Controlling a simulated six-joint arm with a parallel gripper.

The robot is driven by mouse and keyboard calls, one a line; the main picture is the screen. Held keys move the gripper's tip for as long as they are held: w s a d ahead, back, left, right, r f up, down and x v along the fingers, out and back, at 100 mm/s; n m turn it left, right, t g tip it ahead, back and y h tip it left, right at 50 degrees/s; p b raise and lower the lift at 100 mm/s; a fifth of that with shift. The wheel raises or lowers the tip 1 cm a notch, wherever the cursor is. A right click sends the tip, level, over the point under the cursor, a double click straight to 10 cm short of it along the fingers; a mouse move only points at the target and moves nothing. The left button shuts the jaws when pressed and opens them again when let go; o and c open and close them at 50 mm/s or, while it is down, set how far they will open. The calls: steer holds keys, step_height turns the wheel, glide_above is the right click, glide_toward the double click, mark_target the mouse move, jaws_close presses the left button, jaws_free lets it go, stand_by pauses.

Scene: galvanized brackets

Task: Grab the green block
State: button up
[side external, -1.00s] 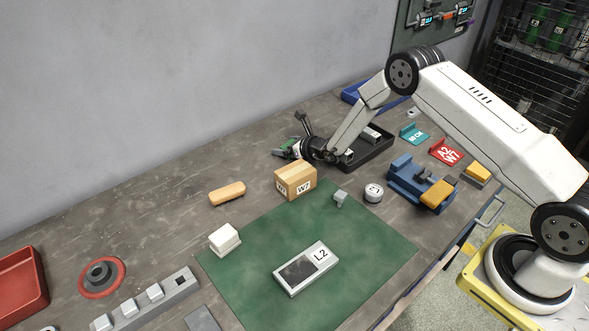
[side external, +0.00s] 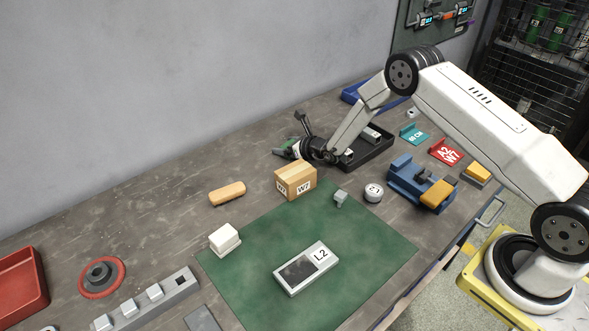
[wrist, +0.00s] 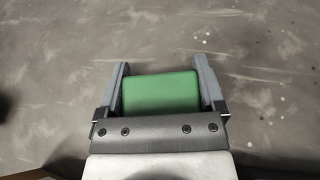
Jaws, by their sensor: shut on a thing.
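The green block (wrist: 160,92) sits between the two fingers of my gripper (wrist: 160,78) in the wrist view. The fingers are shut on it, one along each side. In the side external view my gripper (side external: 288,149) is low at the back of the bench, behind the cardboard box. Only a small part of the green block (side external: 291,142) shows there, largely covered by the gripper. I cannot tell whether the block touches the bench.
A cardboard box (side external: 295,181) stands in front of my gripper. A black tray (side external: 375,151) is close on its right. The green mat (side external: 250,270) holds a device marked L2 (side external: 306,268). Bare bench lies to the left of the gripper.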

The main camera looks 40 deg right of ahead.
steer(key=shift+r, duration=0.1)
steer(key=shift+r, duration=0.7)
steer(key=s+r, duration=1.1)
steer(key=s, duration=0.3)
steer(key=shift+a+r, duration=0.2)
steer(key=shift+r, duration=0.05)
